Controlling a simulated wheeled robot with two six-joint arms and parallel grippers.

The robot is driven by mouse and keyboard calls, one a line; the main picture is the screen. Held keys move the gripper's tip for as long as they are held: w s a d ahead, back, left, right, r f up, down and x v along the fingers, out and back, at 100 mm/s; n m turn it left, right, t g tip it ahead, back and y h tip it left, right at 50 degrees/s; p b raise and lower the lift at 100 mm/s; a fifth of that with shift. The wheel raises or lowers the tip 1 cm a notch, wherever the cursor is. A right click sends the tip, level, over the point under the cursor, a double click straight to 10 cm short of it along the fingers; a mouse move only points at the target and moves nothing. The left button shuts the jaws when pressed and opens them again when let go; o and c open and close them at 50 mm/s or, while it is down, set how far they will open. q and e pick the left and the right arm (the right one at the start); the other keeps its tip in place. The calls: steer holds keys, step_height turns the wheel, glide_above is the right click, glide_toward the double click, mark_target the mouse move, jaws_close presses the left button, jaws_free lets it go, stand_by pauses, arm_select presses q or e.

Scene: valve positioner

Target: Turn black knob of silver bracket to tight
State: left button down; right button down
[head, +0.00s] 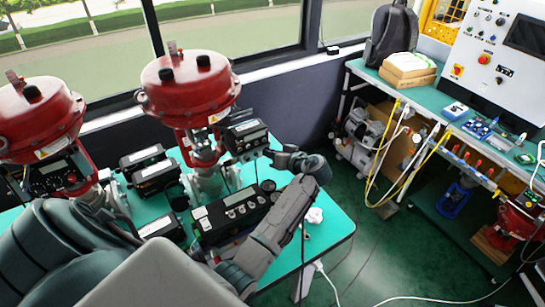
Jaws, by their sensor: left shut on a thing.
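Two red domed valve actuators stand side by side on the green table (325,228), one at the far left (38,115) and one left of centre (188,88). A black positioner box (246,136) is mounted at the right of the centre actuator's silver stem and bracket (205,150). My left gripper (274,154) reaches in from the right of this box and is shut at its lower right side. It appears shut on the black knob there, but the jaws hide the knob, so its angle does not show. My right gripper is not in view.
More black instrument boxes (238,213) stand on the table below and left of my gripper. A small white object (314,215) lies near the table's right edge. A workbench (440,100) with a control panel (490,50) stands at right; green floor lies between.

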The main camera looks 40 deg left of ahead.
arm_select(q)
steer(key=shift+m, duration=0.4)
steer(key=shift+g+b, duration=0.3)
steer(key=shift+g, duration=0.1)
steer(key=c, duration=1.5)
jaws_free()
steer(key=shift+d, duration=0.15)
steer(key=p+v, duration=0.1)
steer(key=v, duration=0.9)
steer(key=shift+d, duration=0.35)
